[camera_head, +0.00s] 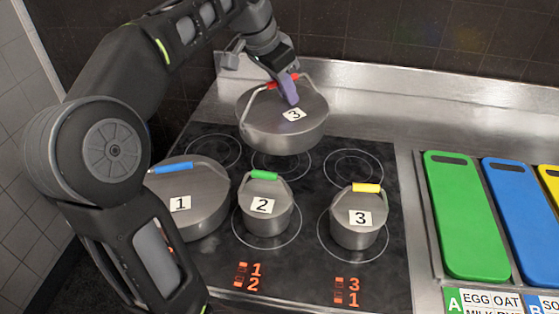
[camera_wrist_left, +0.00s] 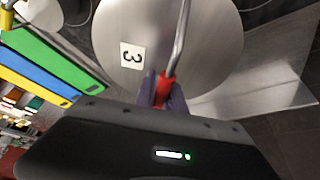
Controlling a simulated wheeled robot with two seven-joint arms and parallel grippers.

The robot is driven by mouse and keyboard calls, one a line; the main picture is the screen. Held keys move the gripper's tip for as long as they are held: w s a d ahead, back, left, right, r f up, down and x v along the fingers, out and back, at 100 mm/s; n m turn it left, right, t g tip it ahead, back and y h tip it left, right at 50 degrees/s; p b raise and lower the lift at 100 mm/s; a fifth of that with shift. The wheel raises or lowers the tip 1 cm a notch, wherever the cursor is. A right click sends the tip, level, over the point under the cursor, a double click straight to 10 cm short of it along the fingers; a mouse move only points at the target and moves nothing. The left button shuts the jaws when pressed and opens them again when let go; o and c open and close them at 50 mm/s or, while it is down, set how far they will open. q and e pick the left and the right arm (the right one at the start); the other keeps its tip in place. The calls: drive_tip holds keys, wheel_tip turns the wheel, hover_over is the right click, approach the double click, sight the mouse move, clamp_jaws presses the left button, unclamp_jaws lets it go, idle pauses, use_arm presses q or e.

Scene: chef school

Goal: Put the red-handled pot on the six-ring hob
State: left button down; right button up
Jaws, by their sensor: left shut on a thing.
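The red-handled pot (camera_head: 283,128) is a wide steel pot with a lid, a label "3" and a red grip on its arched handle. My left gripper (camera_head: 288,90) is shut on that red handle, its purple fingers around the grip. The pot appears raised above the back middle of the six-ring hob (camera_head: 312,270), partly covering the back middle ring. In the left wrist view the pot's lid (camera_wrist_left: 205,40) and the red handle (camera_wrist_left: 164,88) between the fingers show. My right gripper is not in view.
On the hob stand a blue-handled pot "1" (camera_head: 190,215) at left, a green-handled pot "2" (camera_head: 266,218) at front middle and a yellow-handled pot "3" (camera_head: 358,232) at front right. The back right ring (camera_head: 353,168) is bare. Green (camera_head: 464,220) and blue (camera_head: 520,210) boards lie at right.

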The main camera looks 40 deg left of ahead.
sight(286, 114)
use_arm(q)
drive_tip(key=shift+a, duration=0.1)
drive_tip(key=shift+f, duration=3.05)
drive_tip(key=shift+f, duration=0.1)
drive_tip(key=shift+f+b, duration=0.3)
drive_tip(key=shift+f, duration=1.5)
drive_tip(key=shift+f, duration=0.1)
drive_tip(key=c, duration=1.9)
unclamp_jaws()
drive_tip(key=shift+f, duration=0.15)
drive_tip(key=o, duration=0.5)
